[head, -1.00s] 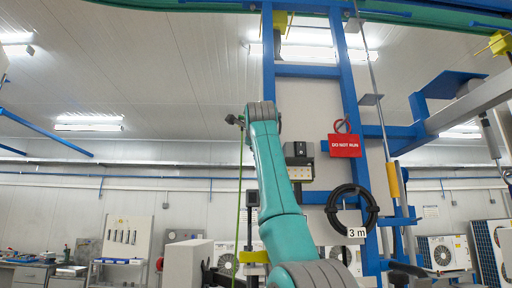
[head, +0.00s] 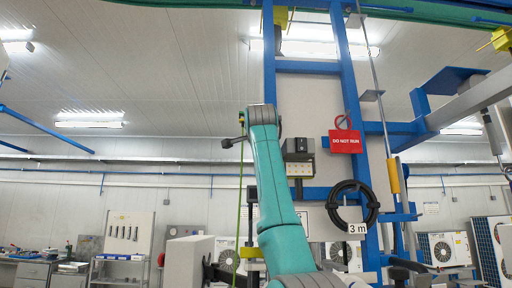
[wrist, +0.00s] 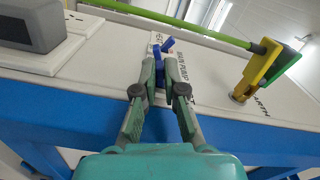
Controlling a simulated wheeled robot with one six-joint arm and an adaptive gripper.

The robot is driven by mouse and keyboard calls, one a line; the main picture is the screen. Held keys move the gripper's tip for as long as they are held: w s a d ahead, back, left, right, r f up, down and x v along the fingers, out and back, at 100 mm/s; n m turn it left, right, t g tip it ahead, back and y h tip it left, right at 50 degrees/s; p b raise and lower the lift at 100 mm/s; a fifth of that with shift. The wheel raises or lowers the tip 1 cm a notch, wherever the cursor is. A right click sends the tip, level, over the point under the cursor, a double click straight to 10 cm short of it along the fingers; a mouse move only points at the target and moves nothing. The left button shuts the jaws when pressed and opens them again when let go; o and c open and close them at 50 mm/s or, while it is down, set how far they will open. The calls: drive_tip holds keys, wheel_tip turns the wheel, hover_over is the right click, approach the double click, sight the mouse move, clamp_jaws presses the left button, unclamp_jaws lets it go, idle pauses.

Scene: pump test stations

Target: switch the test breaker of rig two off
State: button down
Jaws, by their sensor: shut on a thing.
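In the wrist view my gripper (wrist: 166,75) has its fingertips closed around a small blue lever (wrist: 159,56) on a pale panel (wrist: 110,55). A blue part also shows just beyond the fingertips, and I cannot tell whether it is the same lever. The printed words "MAIN PUMP" run beside the right finger, and a partly hidden label is above. I cannot read any rig number or "test breaker" label here. In the head view my arm covers the gripper and the lever.
A yellow handle (wrist: 257,70) marked "EARTH" stands right of my gripper, near a green pole (wrist: 190,30). A dark grey block (wrist: 40,22) is at left. In the head view a red "DO NOT RUN" tag (head: 345,143) and a black coil marked "3 m" (head: 335,205) hang on the blue frame (head: 268,60).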

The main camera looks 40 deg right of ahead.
drive_tip(key=shift+d+f+n, duration=0.1)
drive_tip(key=shift+f+n, duration=0.15)
drive_tip(key=shift+n, duration=0.85)
drive_tip(key=c, duration=1.5)
unclamp_jaws()
drive_tip(key=shift+c, duration=0.2)
drive_tip(key=shift+s, duration=0.1)
drive_tip(key=v, duration=0.7)
drive_tip(key=shift+a, duration=0.2)
drive_tip(key=shift+s, duration=0.2)
